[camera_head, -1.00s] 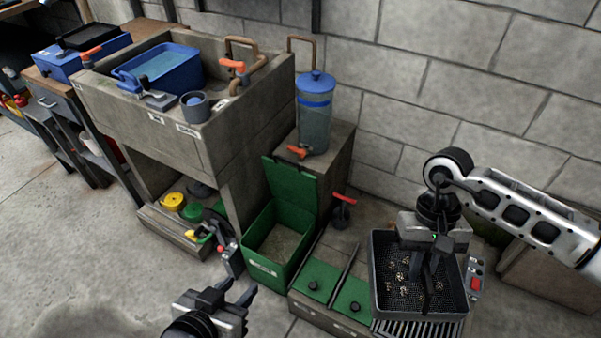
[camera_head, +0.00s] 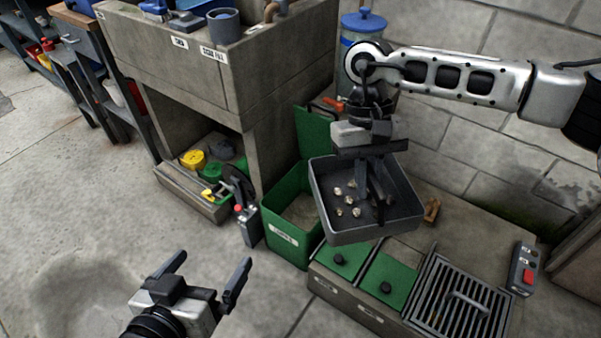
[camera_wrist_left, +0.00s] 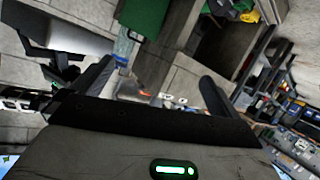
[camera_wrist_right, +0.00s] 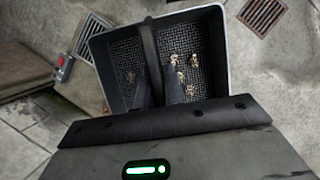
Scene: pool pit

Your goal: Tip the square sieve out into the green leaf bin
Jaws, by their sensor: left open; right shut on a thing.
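The square sieve (camera_head: 402,212) is a dark tray with a mesh floor, and several small tan bits lie in it. It also shows in the right wrist view (camera_wrist_right: 208,28). My right gripper (camera_head: 375,200) is shut on the sieve's central bar, holding it in the air, slightly tilted. The sieve hangs at the right side of the green leaf bin (camera_head: 283,238), partly over its right edge in the head view. The bin stands open with its lid raised at the back. My left gripper (camera_head: 205,285) is open and empty, low in front of the bin, apart from it.
A concrete ledge right of the bin has green lids (camera_head: 388,280), a metal grate (camera_head: 460,300) and a control box with a red button (camera_head: 523,270). A concrete sink stand (camera_head: 190,80) rises behind left. Floor at left is clear.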

